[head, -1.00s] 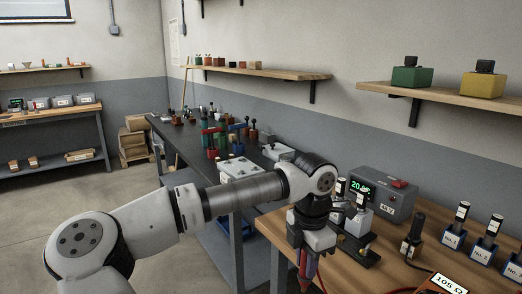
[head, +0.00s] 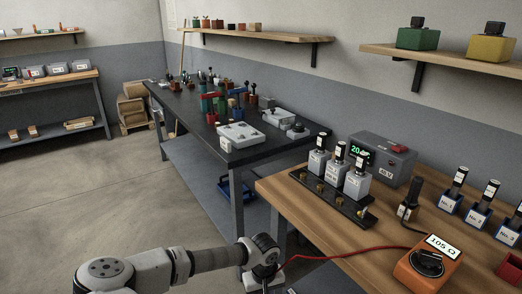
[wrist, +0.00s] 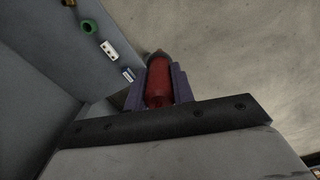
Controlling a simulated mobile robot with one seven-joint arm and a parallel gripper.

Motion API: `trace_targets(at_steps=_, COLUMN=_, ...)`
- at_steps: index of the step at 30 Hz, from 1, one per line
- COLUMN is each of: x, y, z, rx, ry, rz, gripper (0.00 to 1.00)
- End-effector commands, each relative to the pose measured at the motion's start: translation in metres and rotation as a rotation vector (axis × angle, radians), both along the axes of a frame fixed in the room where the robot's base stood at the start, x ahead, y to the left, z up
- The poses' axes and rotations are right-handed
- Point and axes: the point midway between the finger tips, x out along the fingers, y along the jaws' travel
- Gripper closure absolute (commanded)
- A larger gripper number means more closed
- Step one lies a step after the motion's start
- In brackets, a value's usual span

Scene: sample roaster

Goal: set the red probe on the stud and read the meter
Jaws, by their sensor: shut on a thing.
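My gripper (wrist: 159,88) is shut on the red probe (wrist: 158,82), whose dark tip sticks out past the fingers in the wrist view. In the head view my wrist is low at the bottom edge, beside the wooden table, and the fingers and probe are out of frame. The orange meter (head: 414,272) lies on the table and reads 105 Ω. A red lead (head: 335,254) runs from it toward my gripper. Small brass studs (head: 320,188) stand along a black strip (head: 340,203), in front of three grey blocks with black-and-white tops (head: 357,184). The probe is away from the studs.
A grey box with a green display (head: 382,158) stands behind the blocks. A dark handled piece (head: 408,208), several blue-based pieces (head: 480,217) and a red tray (head: 511,268) are on the wooden table (head: 300,225). A black bench (head: 190,115) stands farther left. Floor is open at left.

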Motion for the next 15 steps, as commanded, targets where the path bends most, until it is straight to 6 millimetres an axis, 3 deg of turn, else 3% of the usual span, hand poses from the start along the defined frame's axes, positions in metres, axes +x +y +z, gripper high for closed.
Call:
trace_targets(at_steps=3, x=-0.009, y=0.004, z=-0.026, rx=-0.001, ry=0.003, rz=-0.150, gripper=0.98)
trace_targets(at_steps=6, x=-0.014, y=0.007, z=-0.039, rx=-0.001, ry=0.001, rz=-0.235, gripper=0.98)
trace_targets(at_steps=15, x=-0.017, y=0.008, z=-0.047, rx=0.000, ry=-0.001, rz=-0.297, gripper=0.98)
